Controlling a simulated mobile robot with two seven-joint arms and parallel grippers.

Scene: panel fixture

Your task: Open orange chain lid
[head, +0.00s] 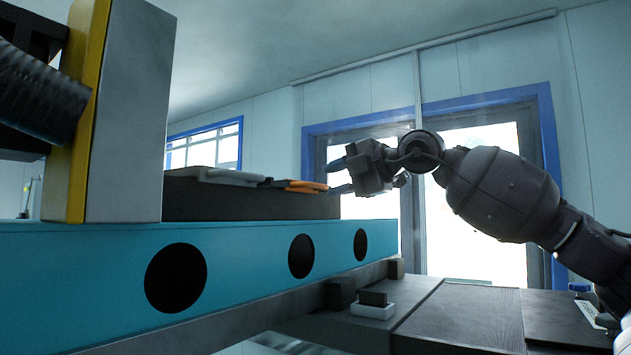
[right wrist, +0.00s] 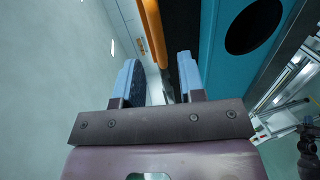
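The orange lid (head: 303,186) is a thin flat piece at the right end of a grey strip, on top of a dark block above the blue beam. In the right wrist view it shows as an orange bar (right wrist: 153,35), past the fingertips and roughly in line with the gap between them. My right gripper (head: 338,177) is just right of the lid's end in the head view, its fingers pointing left. Its two blue-tipped fingers (right wrist: 159,66) are apart with nothing seen between them. I cannot tell from the head view whether a fingertip touches the lid. My left gripper is not in view.
The blue beam (head: 235,255) with round black holes runs below the dark block (head: 240,203). A tall grey and yellow panel (head: 128,110) and a ribbed black hose (head: 40,95) stand at left.

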